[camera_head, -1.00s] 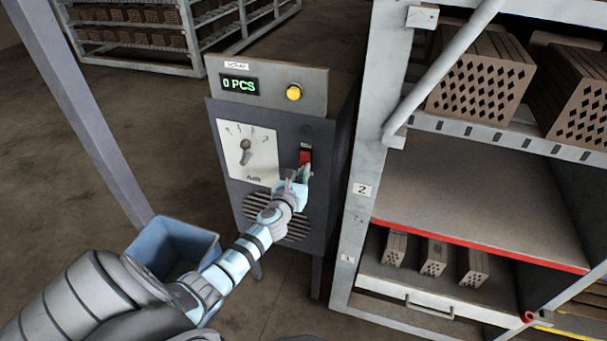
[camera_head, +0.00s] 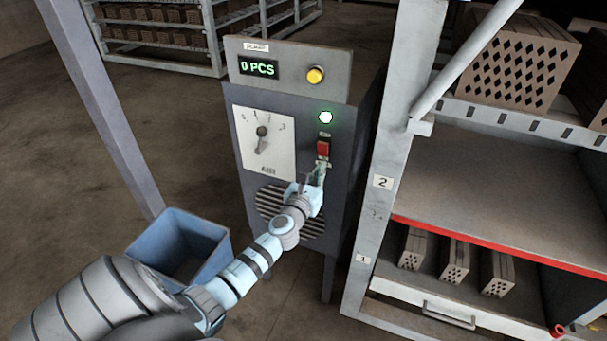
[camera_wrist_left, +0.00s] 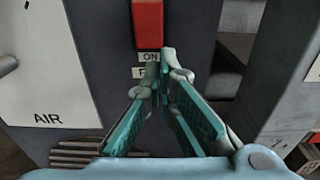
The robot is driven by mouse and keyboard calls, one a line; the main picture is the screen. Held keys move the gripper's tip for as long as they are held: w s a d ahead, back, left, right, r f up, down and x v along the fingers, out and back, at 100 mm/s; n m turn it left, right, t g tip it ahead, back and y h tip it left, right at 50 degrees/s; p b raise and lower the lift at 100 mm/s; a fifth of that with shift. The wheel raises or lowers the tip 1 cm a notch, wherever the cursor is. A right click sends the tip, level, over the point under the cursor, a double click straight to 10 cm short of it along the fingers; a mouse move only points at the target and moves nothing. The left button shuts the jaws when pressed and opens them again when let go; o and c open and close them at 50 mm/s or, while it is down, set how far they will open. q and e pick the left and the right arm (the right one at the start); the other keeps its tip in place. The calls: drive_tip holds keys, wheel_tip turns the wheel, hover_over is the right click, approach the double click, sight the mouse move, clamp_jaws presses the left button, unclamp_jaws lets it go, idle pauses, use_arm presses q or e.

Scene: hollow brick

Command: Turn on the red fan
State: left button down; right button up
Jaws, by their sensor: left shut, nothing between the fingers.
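A grey control cabinet (camera_head: 345,215) stands in the middle of the head view. Its red switch (camera_head: 323,149) is on the right of the front panel, under a glowing green-white lamp (camera_head: 326,117). The switch also shows at the top of the left wrist view (camera_wrist_left: 148,22), with a label reading ON below it. My left gripper (camera_head: 318,174) is shut and empty, its tips just below the switch over the labels. Whether the tips touch the panel I cannot tell. No fan shows apart from a slotted vent (camera_head: 268,206) low on the panel. My right gripper is not in view.
A dial marked AIR (camera_head: 262,140) is left of the switch. A yellow button (camera_head: 315,75) and a green PCS display (camera_head: 258,68) sit above. A blue bin (camera_head: 215,237) stands at lower left. A shelf rack with bricks (camera_head: 392,120) is close on the right.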

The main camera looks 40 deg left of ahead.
use_arm(q)
drive_tip(key=f+v, duration=0.2)
drive_tip(key=v, duration=0.9)
drive_tip(key=shift+a, duration=0.1)
drive_tip(key=s+f+n+g+h, duration=0.1)
drive_tip(key=s+f+n+g, duration=0.4)
drive_tip(key=f+n, duration=0.7)
drive_tip(key=s+f+n+g+h, duration=0.1)
drive_tip(key=s+f+n+g, duration=0.2)
drive_tip(key=s+f+n, duration=0.9)
drive_tip(key=s+d+f+n+g+h, duration=0.1)
drive_tip(key=s+d+f+n+g, duration=0.2)
drive_tip(key=s+f, duration=0.6)
drive_tip(key=s+d+f+n+g+h, duration=0.1)
drive_tip(key=s+d+f+n+g, duration=0.3)
drive_tip(key=s+d+f, duration=0.3)
drive_tip(key=s+f+n, duration=0.1)
drive_tip(key=s+f, duration=0.2)
drive_tip(key=s, duration=0.4)
drive_tip(key=shift+s+d+f+g+h, duration=0.15)
drive_tip(key=shift+s+g+h, duration=0.15)
